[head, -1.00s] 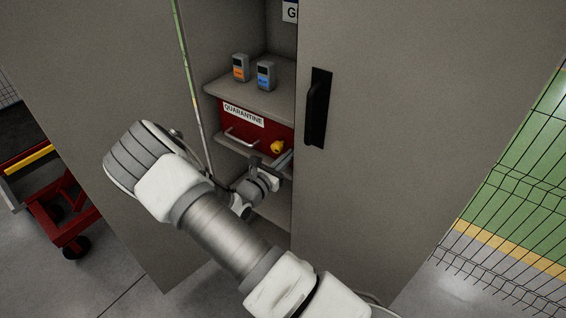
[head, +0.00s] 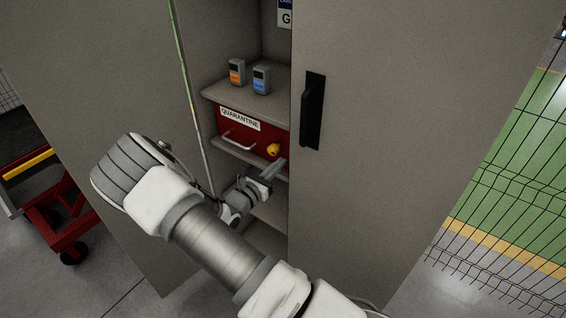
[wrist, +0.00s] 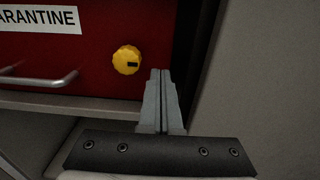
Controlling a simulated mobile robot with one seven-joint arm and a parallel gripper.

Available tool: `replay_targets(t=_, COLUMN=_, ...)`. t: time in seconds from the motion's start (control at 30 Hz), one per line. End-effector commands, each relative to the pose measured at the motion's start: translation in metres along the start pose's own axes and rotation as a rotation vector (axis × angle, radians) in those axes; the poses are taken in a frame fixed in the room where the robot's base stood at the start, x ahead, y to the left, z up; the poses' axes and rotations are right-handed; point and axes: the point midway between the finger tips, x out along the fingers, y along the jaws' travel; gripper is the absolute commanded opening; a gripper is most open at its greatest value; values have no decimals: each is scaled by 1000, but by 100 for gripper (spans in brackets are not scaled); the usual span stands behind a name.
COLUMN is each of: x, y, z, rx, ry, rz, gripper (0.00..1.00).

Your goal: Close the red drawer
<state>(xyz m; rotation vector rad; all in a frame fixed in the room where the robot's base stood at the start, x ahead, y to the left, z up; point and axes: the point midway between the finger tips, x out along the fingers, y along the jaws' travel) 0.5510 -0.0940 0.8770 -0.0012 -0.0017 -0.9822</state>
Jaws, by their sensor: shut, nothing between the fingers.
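The red drawer (head: 256,137), labelled QUARANTINE, sits under a shelf inside the grey cabinet. It has a silver bar handle (head: 238,143) and a yellow knob (head: 273,149) at its right. The drawer front also fills the upper left of the wrist view (wrist: 85,60). My gripper (head: 277,166) is shut and empty, at the lower right of the drawer front. In the wrist view its fingertips (wrist: 160,75) are pressed together, pointing at the drawer's right part, just right of and below the knob. I cannot tell whether they touch the drawer.
Two small devices, one orange-marked (head: 237,72) and one blue-marked (head: 261,80), stand on the shelf above. A grey door with a black handle (head: 313,110) is close on the right. A red cart (head: 62,215) stands at left, a wire fence (head: 500,200) at right.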

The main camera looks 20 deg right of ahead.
Motion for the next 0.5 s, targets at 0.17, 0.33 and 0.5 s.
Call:
replay_targets(t=0.17, x=-41, y=3, z=0, rx=1, ry=3, rz=6, gripper=0)
replay_targets(t=0.33, x=-76, y=3, z=0, rx=0, ry=3, rz=5, gripper=0)
replay_targets(t=0.5, x=-97, y=2, z=0, rx=0, ry=3, rz=4, gripper=0)
